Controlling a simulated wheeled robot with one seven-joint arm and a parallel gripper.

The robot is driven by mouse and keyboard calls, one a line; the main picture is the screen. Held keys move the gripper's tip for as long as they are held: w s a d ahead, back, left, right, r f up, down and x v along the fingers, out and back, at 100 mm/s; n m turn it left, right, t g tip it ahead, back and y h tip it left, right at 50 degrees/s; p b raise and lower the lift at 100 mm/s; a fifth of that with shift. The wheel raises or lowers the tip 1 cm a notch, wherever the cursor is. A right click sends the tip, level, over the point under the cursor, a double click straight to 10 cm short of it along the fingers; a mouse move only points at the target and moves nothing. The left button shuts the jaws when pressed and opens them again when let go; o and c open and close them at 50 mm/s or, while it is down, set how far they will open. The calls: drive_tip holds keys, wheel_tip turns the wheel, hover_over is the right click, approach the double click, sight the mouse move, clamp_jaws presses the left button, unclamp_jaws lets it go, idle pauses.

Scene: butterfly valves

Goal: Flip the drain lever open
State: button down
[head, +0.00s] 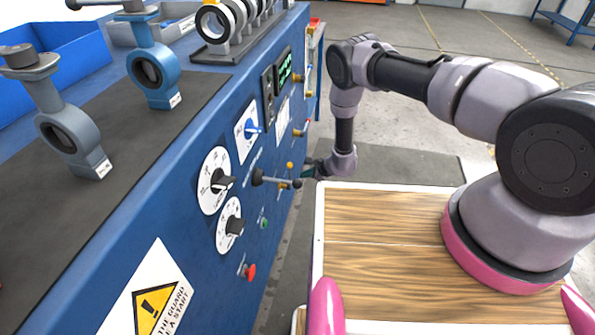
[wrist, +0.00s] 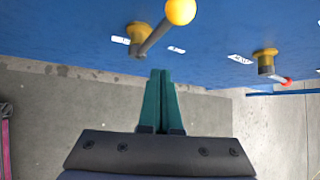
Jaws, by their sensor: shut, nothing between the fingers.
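A small lever with a yellow ball knob (head: 290,165) is on the blue panel's front in the head view. In the wrist view its grey rod (wrist: 155,38) slants from a brass base (wrist: 137,33) up and right to the yellow ball (wrist: 180,12). I cannot read which lever is labelled drain. My gripper (wrist: 160,75) has its teal fingers shut together and empty. Its tips point toward the panel and appear just below the lever in the wrist view; contact cannot be made out. In the head view my gripper (head: 309,171) is small, beside the panel.
A second brass valve (wrist: 267,60) with a red tip is to the right in the wrist view. A black-knobbed lever (head: 262,178), dials (head: 214,180) and a red button (head: 248,271) are on the panel. Butterfly valves (head: 153,65) stand on top. Floor beside the panel is open.

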drive_tip(key=shift+s+d, duration=0.7)
drive_tip(key=shift+s, duration=0.3)
drive_tip(key=shift+s+d, duration=0.65)
drive_tip(key=shift+s, duration=0.3)
drive_tip(key=shift+r, duration=0.1)
